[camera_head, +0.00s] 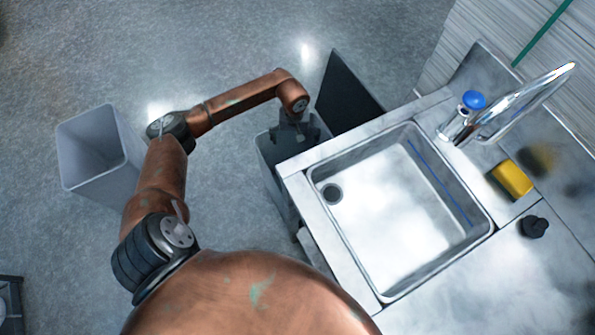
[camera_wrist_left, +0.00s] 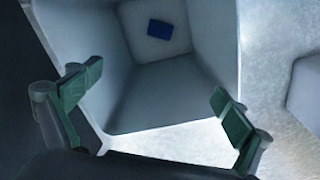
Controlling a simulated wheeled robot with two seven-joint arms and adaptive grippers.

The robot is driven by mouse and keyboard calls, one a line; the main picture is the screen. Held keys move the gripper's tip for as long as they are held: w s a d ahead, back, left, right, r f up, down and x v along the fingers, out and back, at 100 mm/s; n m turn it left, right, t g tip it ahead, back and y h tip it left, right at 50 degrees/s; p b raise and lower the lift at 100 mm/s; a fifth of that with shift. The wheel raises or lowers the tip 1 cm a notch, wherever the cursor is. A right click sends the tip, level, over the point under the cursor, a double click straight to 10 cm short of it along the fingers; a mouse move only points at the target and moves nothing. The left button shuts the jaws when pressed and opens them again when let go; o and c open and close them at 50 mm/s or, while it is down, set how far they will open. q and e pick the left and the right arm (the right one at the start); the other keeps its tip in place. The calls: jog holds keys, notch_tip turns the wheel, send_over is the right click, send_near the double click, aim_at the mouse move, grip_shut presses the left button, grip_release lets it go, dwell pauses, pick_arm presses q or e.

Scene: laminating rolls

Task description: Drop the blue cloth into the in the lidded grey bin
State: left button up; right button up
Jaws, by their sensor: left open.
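The blue cloth (camera_wrist_left: 160,29) shows in the left wrist view as a small dark-blue patch on the floor of the lidded grey bin (camera_wrist_left: 170,95). In the head view this bin (camera_head: 275,180) stands against the left side of the sink counter, and its dark lid (camera_head: 347,90) is raised behind it. The cloth is hidden there. My left gripper (camera_head: 295,132) is over the bin opening. In the left wrist view its green-padded fingers (camera_wrist_left: 155,98) are spread wide, with nothing between them. My right gripper is not in view.
A second, open grey bin (camera_head: 98,150) stands on the floor at the left, partly behind my arm. The counter (camera_head: 300,168) with a sink (camera_head: 385,215) and tap (camera_head: 500,105) is on the right. A yellow sponge (camera_head: 511,179) lies there. The floor beyond is clear.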

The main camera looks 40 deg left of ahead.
pick_arm(q)
notch_tip(320, 180, up, 12)
dwell(0.4)
jog(key=shift+s+d+f, duration=0.1)
dwell(0.3)
